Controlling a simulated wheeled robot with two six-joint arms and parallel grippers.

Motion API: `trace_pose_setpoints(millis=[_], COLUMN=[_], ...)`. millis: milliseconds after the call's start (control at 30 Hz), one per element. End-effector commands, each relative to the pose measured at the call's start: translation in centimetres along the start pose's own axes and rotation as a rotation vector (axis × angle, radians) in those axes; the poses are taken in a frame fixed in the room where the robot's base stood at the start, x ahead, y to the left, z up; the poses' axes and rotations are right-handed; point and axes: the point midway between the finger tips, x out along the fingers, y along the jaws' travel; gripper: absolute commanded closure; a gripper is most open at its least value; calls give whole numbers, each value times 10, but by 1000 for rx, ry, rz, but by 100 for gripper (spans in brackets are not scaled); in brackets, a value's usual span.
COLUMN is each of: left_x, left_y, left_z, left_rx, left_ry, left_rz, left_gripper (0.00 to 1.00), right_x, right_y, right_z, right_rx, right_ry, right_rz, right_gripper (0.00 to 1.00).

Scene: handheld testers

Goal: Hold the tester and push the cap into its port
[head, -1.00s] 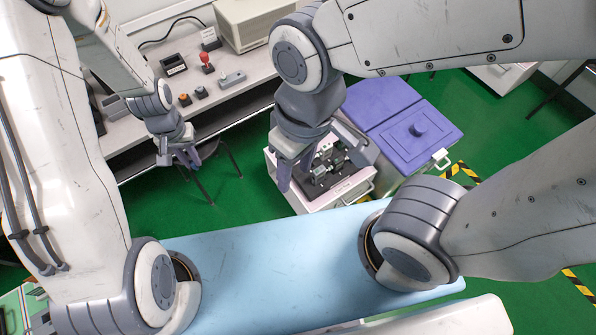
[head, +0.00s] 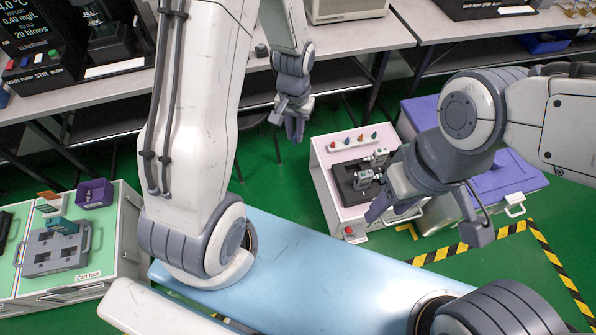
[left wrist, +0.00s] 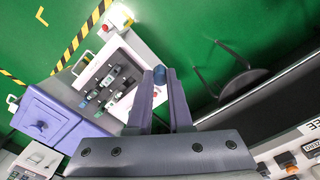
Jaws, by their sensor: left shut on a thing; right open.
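My left gripper (head: 296,128) hangs in the air left of the white and pink cart. In the left wrist view its fingers (left wrist: 167,98) are close together, with a small blue round piece (left wrist: 160,76), apparently the cap, at their tips. In the head view this piece cannot be made out. Two small grey testers (head: 376,156) (head: 363,180) stand on a black tray (head: 348,186) on the cart. They also show in the left wrist view (left wrist: 107,78). My right gripper (head: 430,218) is open and empty, in front of the cart's right side. The port cannot be made out.
The white and pink cart (head: 335,210) has several coloured knobs at its back. A purple-lidded bin (head: 505,170) stands right of it. Grey benches (head: 370,38) line the back. Green floor is free between the carts.

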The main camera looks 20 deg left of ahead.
Motion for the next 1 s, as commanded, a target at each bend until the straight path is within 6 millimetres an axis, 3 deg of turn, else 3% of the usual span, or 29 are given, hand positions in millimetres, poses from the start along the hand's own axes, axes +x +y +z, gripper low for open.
trace_pose_setpoints(millis=[33,300,433,633,967,1000], left_x=[30,90,111,124,123,123], left_y=[0,1,1,1,1,1], left_z=[-2,-5,-6,-7,-7,-7], left_rx=[0,1,1,1,1,1], left_ry=[2,2,3,1,0,0], left_rz=[0,0,0,0,0,0], left_gripper=[100,100,100,100,100,100], right_x=[34,117,146,166,167,166], right_y=[2,8,11,12,12,12], right_z=[2,6,8,9,9,9], right_rx=[0,0,0,0,0,0], right_ry=[0,0,0,1,1,1], right_rz=[0,0,0,0,0,0], right_gripper=[50,50,50,50,50,38])
